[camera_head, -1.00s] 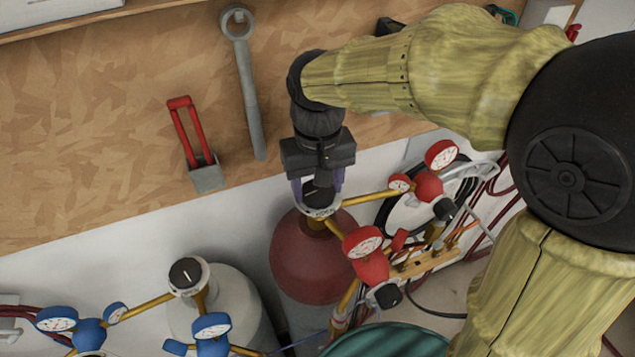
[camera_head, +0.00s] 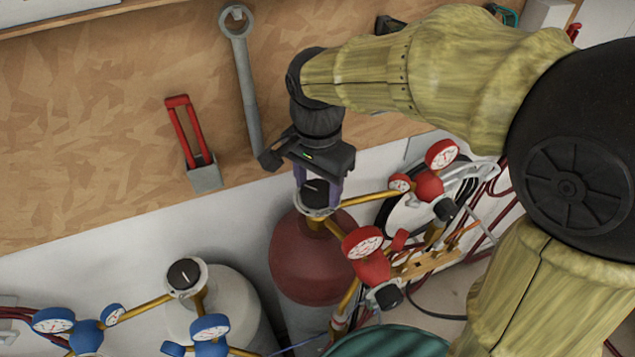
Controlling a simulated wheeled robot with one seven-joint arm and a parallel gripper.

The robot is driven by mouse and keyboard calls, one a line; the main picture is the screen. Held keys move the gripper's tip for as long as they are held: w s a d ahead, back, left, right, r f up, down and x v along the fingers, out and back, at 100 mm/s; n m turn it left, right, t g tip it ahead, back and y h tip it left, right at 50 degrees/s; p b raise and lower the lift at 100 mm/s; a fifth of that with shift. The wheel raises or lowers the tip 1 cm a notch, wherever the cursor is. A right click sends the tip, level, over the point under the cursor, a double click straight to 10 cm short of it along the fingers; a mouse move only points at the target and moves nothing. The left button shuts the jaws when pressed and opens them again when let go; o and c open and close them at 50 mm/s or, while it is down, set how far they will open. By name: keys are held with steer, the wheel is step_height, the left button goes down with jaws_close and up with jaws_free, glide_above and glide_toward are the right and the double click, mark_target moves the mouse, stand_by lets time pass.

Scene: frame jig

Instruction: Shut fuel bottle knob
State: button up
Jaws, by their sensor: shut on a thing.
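The red fuel bottle (camera_head: 305,262) stands in the middle of the view, with a black knob (camera_head: 315,194) in a pale ring on its top. A white line marks the knob's top face. My gripper (camera_head: 318,190) comes down from above with its purple fingers on either side of the knob, shut on it. The gripper's body sits turned at an angle above the bottle. Part of the knob's sides is hidden by the fingers.
Red regulator gauges (camera_head: 362,243) and brass pipes sit close to the right of the knob. A grey bottle (camera_head: 232,306) with a black knob (camera_head: 184,273) and blue gauges (camera_head: 53,320) is at lower left. A wrench (camera_head: 243,75) and red-handled tool (camera_head: 187,135) hang on the wooden board behind.

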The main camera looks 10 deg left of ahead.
mark_target(317, 190)
steer(key=m, duration=0.4)
steer(key=shift+m, duration=2)
steer(key=o, duration=1)
steer(key=shift+r, duration=0.15)
step_height(317, 190, up, 17)
steer(key=shift+r+b, duration=0.1)
steer(key=shift+b, duration=0.6)
